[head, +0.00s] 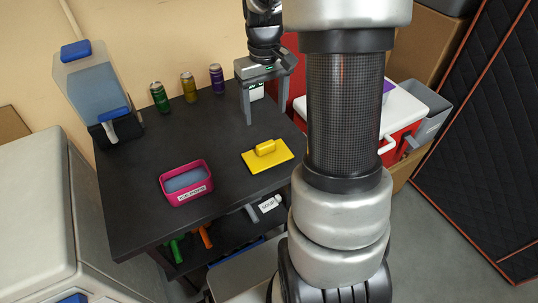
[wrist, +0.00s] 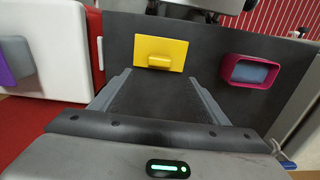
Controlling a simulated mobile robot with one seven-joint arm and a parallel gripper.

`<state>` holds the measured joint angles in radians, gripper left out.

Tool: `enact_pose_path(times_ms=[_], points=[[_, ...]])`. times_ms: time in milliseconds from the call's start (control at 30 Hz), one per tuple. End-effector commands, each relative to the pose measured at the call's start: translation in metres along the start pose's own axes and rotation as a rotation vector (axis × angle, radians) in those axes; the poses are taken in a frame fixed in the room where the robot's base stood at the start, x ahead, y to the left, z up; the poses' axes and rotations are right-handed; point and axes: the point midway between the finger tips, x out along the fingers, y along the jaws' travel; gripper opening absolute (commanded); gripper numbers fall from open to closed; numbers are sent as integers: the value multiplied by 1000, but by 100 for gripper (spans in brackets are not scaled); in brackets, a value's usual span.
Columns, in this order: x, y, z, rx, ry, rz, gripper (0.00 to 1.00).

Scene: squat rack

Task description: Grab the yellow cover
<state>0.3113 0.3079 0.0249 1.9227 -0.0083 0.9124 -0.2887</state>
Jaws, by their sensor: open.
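The yellow cover (head: 282,158) is a flat rectangular plate with a raised block handle on top. It lies on the dark tabletop (head: 145,215), near its right edge. In the wrist view the cover (wrist: 175,46) shows beyond my fingertips, between their lines, with its handle facing me. My gripper (head: 267,107) is open and empty, above the table and behind the cover in the head view. Its two fingers (wrist: 159,78) are spread apart in the wrist view and do not touch the cover.
A pink open-topped container (head: 173,194) with a label sits left of the cover. Green (head: 160,98), gold (head: 189,87) and purple (head: 217,79) cans stand along the back. A water dispenser (head: 88,85) stands at the back left. A red-and-white cooler (head: 405,108) is right of the table.

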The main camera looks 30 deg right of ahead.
Motion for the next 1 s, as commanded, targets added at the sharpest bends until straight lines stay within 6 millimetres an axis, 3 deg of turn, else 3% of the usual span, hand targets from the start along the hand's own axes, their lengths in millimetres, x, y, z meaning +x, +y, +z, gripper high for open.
enact_pose_path(times_ms=[100,300,567,900,1000], points=[[31,0,1,0,-4,-1,69],[66,0,1,-1,-2,0,69],[80,1,0,-2,0,1,69],[126,1,-1,-3,-2,1,69],[128,1,-1,-3,0,1,69]])
